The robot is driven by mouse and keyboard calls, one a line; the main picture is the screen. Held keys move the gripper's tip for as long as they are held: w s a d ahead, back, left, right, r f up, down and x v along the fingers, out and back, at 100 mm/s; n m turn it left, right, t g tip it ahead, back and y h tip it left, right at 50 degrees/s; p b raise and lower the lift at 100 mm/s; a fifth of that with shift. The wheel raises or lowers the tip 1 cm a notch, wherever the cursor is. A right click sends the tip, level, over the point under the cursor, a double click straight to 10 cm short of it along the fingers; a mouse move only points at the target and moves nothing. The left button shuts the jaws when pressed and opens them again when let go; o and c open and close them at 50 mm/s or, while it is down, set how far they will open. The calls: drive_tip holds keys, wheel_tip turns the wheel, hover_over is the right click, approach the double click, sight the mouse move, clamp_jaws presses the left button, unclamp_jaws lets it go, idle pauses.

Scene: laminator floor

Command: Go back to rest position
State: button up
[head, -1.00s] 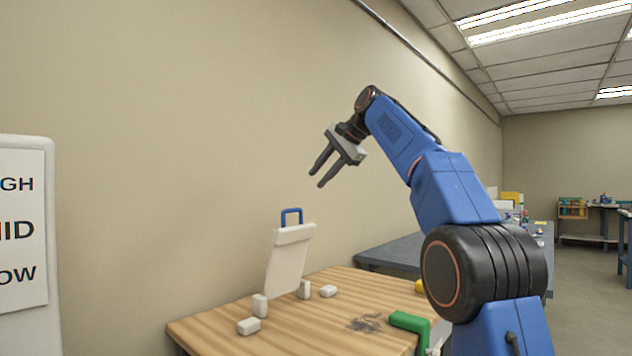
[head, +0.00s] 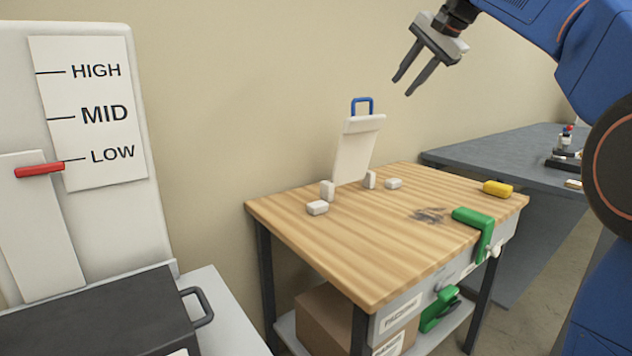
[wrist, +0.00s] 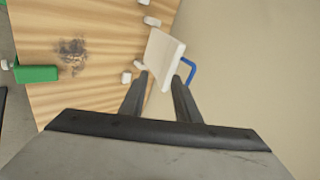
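My gripper (head: 413,73) is in the air at the upper right of the head view, above the wooden table (head: 300,250). Its two fingers are apart with nothing between them. In the wrist view my gripper (wrist: 160,90) also shows open fingers. Beyond and below them a white panel (head: 356,150) with a blue handle (head: 362,104) stands tilted on the table, apart from the fingers.
White blocks (head: 318,208) stand around the panel. A machine with a red lever (head: 39,171) near LOW stands left. A grey bench (head: 480,160) stands behind.

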drive_tip(key=s+d+f+n+h, duration=0.1)
drive_tip(key=s+d+f+n, duration=0.1)
drive_tip(key=s+f, duration=1.2)
drive_tip(key=s+d+f+n+g+h, duration=0.1)
drive_tip(key=s+f+n, duration=0.3)
drive_tip(key=s+f, duration=1)
drive_tip(key=s+d+f+n+g+h, duration=0.1)
drive_tip(key=s+d+f+n+h, duration=0.1)
drive_tip(key=s+f, duration=1.2)
wheel_tip(320, 180, down, 4)
drive_tip(key=shift+s+d+r+n, duration=0.1)
drive_tip(key=shift+s+d+n, duration=0.3)
drive_tip(key=shift+n, duration=0.2)
drive_tip(key=shift+o, duration=0.4)
